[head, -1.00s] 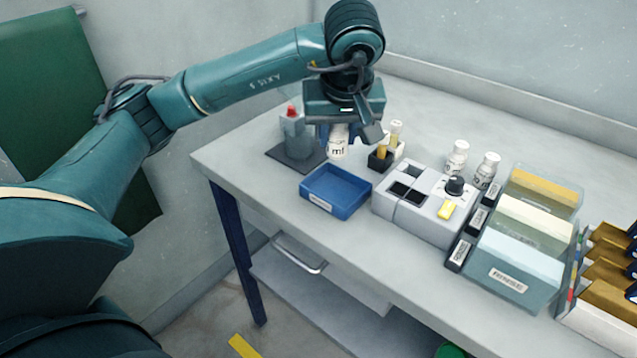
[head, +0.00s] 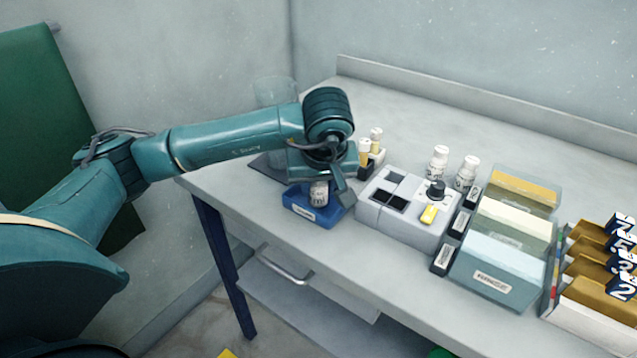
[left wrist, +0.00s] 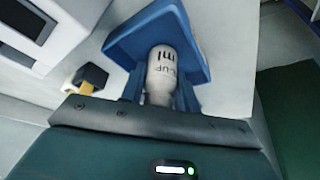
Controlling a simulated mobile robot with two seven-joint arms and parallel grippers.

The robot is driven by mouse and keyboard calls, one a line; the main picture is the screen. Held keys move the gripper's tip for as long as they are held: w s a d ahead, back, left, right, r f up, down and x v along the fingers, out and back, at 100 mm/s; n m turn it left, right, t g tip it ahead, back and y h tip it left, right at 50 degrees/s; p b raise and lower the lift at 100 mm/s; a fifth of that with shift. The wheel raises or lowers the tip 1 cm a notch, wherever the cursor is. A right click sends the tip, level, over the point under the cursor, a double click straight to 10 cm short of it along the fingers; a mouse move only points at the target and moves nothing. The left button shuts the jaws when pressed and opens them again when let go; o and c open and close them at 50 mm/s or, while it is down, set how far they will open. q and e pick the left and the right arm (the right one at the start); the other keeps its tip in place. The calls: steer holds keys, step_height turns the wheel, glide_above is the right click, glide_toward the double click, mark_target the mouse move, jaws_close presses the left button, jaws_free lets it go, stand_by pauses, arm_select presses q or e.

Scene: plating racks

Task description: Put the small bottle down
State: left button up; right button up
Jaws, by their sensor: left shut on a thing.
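The small white bottle (head: 319,193) with dark print shows below my left gripper (head: 320,182) in the head view. The gripper is shut on it. The bottle is over the blue tray (head: 316,219), within its outline. In the left wrist view the bottle (left wrist: 162,72) sits between the fingers, with the blue tray (left wrist: 118,43) around and beyond it. I cannot tell whether its base touches the tray floor. The gripper hides much of the tray in the head view. My right gripper is not in view.
Right of the tray is a grey block device (head: 402,212) with dark wells and a knob. Two white bottles (head: 439,160) stand farther right, near tinted baths (head: 497,255). The table front is clear.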

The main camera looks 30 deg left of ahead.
arm_select(q)
steer(key=o, duration=0.7)
steer(key=p+v, duration=0.1)
steer(key=v, duration=1.1)
steer(key=shift+r, duration=0.1)
